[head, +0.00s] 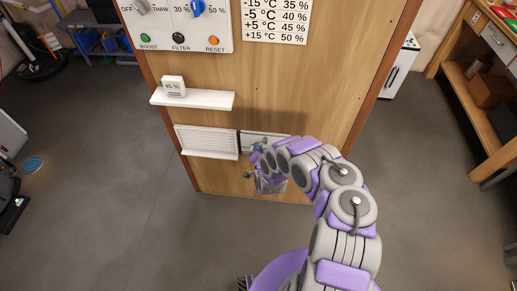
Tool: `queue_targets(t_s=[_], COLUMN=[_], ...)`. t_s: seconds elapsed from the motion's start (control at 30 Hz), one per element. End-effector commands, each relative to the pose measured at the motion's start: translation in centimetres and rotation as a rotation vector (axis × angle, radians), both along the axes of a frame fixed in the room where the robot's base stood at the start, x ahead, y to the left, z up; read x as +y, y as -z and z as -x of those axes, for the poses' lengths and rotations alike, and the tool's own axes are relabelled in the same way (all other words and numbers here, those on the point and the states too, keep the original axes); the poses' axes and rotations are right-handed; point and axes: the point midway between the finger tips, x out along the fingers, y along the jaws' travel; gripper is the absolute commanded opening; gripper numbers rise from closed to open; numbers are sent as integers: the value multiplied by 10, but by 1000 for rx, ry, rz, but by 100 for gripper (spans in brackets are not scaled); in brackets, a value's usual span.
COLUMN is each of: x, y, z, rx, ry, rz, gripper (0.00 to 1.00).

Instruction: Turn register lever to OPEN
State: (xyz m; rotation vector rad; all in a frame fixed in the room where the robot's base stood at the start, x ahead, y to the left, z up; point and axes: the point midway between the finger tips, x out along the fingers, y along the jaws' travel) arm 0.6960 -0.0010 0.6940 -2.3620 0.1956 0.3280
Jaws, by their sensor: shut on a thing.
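The white louvered register (206,141) is mounted low on the wooden panel. A white plate (280,136) sits just to its right, partly covered by my arm. My gripper (257,148) is at the left part of this plate, beside the register's right edge. It is shut on what appears to be the register lever. The lever itself is mostly hidden behind the gripper, and its OPEN or closed position cannot be read.
A white shelf (215,101) with a small display (173,86) juts out above the register. A control panel (184,25) with knobs and buttons is higher up. A wooden workbench (470,65) stands at right.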

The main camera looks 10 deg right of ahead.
Motion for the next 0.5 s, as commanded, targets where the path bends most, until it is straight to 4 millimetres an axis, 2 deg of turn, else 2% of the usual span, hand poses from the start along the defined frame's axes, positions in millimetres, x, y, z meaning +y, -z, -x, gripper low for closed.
queue_targets(t_s=[0.5], x=[-1], y=[-2], z=[0], rx=[-8], ry=[5], rz=[-25], gripper=[0])
